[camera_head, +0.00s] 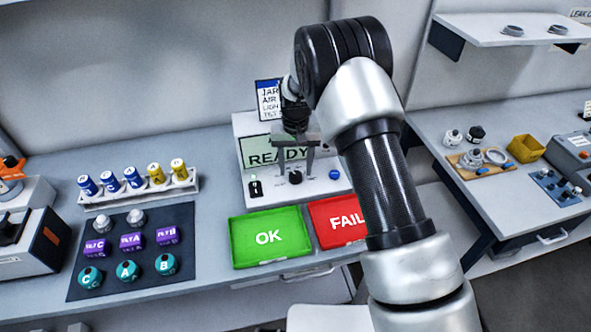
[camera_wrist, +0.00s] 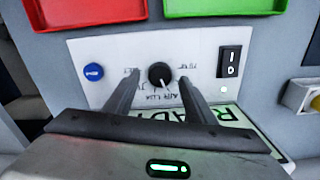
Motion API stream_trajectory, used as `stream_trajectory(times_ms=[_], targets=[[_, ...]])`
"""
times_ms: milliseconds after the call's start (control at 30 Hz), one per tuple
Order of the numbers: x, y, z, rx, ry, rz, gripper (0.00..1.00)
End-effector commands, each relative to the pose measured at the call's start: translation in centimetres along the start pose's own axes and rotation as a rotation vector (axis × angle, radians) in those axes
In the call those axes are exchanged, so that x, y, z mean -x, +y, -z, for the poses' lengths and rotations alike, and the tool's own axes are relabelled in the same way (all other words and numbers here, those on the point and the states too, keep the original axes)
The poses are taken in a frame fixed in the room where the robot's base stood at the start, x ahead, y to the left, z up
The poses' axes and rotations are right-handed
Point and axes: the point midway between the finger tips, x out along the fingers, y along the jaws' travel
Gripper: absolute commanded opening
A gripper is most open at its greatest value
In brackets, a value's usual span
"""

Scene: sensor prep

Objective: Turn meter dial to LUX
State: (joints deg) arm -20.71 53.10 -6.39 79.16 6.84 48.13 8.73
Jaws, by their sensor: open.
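The meter (camera_head: 245,128) is a white box with a green screen (camera_head: 268,156) reading READY. Its black round dial (camera_head: 295,178) sits on the lower front panel. In the wrist view the dial (camera_wrist: 159,73) appears upside down, with small dark lettering around it, partly hidden by my fingers. I cannot tell surely which mark the dial points to. My gripper (camera_head: 296,172) is open, its two fingers reaching down in front of the screen. In the wrist view my gripper (camera_wrist: 159,78) has one finger on each side of the dial, with gaps showing.
A black rocker switch (camera_wrist: 230,61) with a green lamp and a blue button (camera_wrist: 93,72) flank the dial. The green OK tray (camera_head: 238,250) and red FAIL tray (camera_head: 318,215) lie in front. A dark mat (camera_head: 105,285) with several pucks lies left.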

Motion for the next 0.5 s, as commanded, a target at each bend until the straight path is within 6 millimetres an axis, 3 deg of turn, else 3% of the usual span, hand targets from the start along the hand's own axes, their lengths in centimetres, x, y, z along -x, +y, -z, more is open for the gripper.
stream_trajectory(times_ms=[200,500], targets=[[-1.7,0.0,0.0,0.0,0.001,0.0,0.5],[-1.9,0.0,0.0,0.0,0.001,0.0,0.49]])
